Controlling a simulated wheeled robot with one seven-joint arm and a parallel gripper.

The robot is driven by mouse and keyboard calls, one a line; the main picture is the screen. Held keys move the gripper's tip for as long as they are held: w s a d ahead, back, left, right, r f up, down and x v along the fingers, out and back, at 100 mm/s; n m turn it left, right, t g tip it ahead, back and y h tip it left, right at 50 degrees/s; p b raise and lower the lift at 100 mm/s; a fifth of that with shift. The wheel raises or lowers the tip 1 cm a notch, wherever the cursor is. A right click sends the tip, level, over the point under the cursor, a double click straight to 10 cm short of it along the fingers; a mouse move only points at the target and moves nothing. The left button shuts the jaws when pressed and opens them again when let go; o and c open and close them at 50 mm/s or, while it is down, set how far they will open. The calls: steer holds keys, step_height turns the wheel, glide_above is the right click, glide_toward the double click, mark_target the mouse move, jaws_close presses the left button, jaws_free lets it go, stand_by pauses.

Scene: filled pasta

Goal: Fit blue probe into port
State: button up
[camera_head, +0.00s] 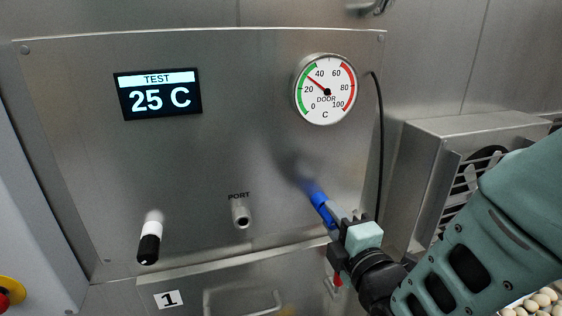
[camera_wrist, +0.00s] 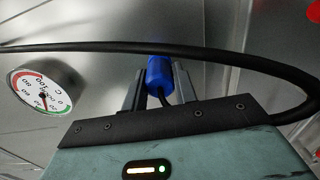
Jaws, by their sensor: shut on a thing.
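The blue probe (camera_head: 318,197) is held in my gripper (camera_head: 332,217), to the right of the port and apart from it. The probe slants up and to the left, in front of the metal panel. In the wrist view the blue probe (camera_wrist: 159,72) sits between the two dark fingers of my gripper (camera_wrist: 160,88), with a black cable at its near end. The port (camera_head: 241,214) is a short round metal socket with a dark hole, under the label PORT. The port cannot be made out in the wrist view.
A display (camera_head: 158,94) reads TEST 25 C. A round dial gauge (camera_head: 325,89) is at upper right, with a black cable (camera_head: 380,150) hanging beside it. A black-and-white handle (camera_head: 149,240) sticks out at lower left. A vented metal box (camera_head: 430,170) stands at right. A drawer marked 1 (camera_head: 167,299) is below.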

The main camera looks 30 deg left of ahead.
steer(key=shift+s+d, duration=0.2)
steer(key=shift+d, duration=0.05)
stand_by(0.7)
steer(key=shift+b+v, duration=0.75)
steer(key=shift+v, duration=2)
steer(key=shift+s, duration=0.15)
